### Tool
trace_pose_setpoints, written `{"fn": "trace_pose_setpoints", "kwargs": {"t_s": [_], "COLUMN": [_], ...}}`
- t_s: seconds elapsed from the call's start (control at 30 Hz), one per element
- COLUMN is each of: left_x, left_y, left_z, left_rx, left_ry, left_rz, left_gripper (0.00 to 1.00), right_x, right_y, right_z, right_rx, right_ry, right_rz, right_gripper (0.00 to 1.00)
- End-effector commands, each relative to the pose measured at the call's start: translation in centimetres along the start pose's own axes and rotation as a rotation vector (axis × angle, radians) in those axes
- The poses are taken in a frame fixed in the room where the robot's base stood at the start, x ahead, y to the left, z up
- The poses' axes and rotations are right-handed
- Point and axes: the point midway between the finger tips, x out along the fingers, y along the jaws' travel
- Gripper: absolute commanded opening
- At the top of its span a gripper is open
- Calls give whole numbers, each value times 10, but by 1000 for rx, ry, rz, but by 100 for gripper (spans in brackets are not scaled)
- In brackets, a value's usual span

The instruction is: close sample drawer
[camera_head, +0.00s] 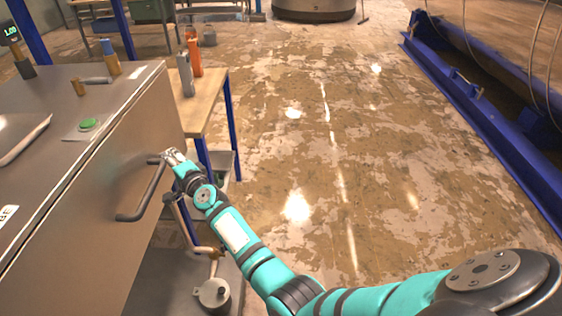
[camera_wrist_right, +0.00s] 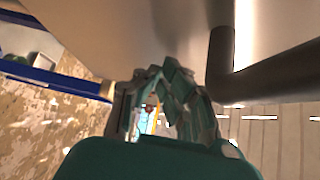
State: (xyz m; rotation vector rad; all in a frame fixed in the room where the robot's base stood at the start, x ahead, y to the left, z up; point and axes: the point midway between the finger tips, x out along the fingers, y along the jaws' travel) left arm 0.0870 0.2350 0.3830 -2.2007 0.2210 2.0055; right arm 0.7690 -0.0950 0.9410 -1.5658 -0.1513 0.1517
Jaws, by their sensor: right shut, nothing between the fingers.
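The sample drawer (camera_head: 105,190) is a brushed-metal front on the left in the head view, with a dark bar handle (camera_head: 145,190) on its face. The handle also shows in the right wrist view (camera_wrist_right: 222,60), close to the fingers. My right gripper (camera_head: 169,155) is at the far end of the handle, close to the drawer face; its fingers (camera_wrist_right: 165,85) are shut and empty. I cannot tell whether they touch the handle or the face. How far the drawer stands out is hard to tell. My left gripper is not in view.
A green button (camera_head: 88,124) and a metal handle (camera_head: 25,140) are on the metal top. A wooden table (camera_head: 205,95) with an orange bottle (camera_head: 194,55) stands behind. A metal pot (camera_head: 214,294) is low beside the drawer. The floor to the right is clear up to a blue beam (camera_head: 480,120).

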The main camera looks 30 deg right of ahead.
Motion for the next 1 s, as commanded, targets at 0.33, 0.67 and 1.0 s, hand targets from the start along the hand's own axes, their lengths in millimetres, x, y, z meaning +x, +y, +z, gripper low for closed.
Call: {"fn": "trace_pose_setpoints", "kwargs": {"t_s": [0.33,0.67,1.0], "left_x": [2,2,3], "left_y": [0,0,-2], "left_z": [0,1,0], "left_rx": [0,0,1], "left_ry": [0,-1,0], "left_rz": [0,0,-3], "left_gripper": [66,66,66], "right_x": [6,5,4], "right_y": [0,0,1], "right_z": [6,7,4], "right_rx": [0,0,0], "right_ry": [-2,-4,-3], "right_rz": [1,2,1], "right_gripper": [0,0,0]}}
